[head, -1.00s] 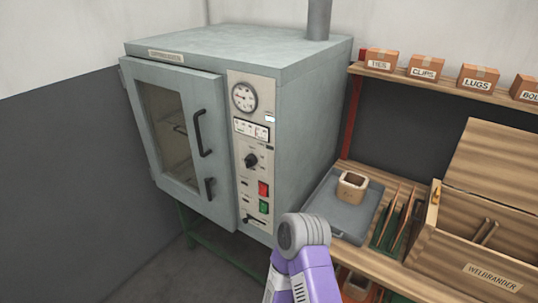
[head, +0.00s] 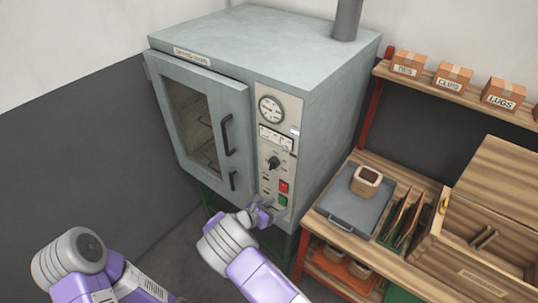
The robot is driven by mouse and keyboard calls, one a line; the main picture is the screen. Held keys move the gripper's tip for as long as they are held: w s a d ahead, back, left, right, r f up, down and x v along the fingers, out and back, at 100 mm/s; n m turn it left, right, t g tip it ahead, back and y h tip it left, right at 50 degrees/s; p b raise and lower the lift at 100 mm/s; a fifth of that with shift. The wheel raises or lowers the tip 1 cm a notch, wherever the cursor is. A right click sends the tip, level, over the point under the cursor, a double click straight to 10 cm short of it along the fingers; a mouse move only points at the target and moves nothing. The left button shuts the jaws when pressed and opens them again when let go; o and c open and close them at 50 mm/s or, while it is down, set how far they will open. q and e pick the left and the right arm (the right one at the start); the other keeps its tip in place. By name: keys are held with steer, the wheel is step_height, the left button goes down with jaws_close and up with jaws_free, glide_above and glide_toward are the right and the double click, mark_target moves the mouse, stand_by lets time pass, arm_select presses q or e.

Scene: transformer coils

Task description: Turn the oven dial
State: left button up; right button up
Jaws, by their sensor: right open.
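The grey oven (head: 340,85) stands against the back wall with its windowed door (head: 203,120) shut or nearly so. Its black dial (head: 273,163) sits on the pale control panel, below a round gauge (head: 271,109) and above a red button (head: 284,186) and a green button (head: 283,200). My right gripper (head: 268,208) is open, in front of the panel's lower part, below the dial and apart from it. It partly hides the panel's bottom. My left arm shows at the lower left, but its gripper is out of view.
A wooden bench at the right holds a grey tray (head: 345,207) with a small square coil form (head: 366,180), some upright boards and a wooden box (head: 480,232). A shelf above carries labelled cartons (head: 453,76). The dark left wall leaves open floor beside the oven.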

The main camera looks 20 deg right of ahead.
mark_target(273, 164)
steer(key=w+a+r+n+t+h+p, duration=0.1)
steer(key=w+a+r+t, duration=0.15)
steer(key=r, duration=0.35)
steer(key=w+a+r+n+t+h, duration=0.1)
steer(key=w+a+r+n+t, duration=0.15)
steer(key=r, duration=0.35)
steer(key=p+x, duration=0.1)
steer(key=x, duration=0.5)
steer(key=shift+w+m, duration=0.35)
steer(key=shift+w, duration=0.1)
steer(key=shift+d, duration=0.1)
steer(key=c, duration=1.1)
steer(key=shift+o, duration=0.2)
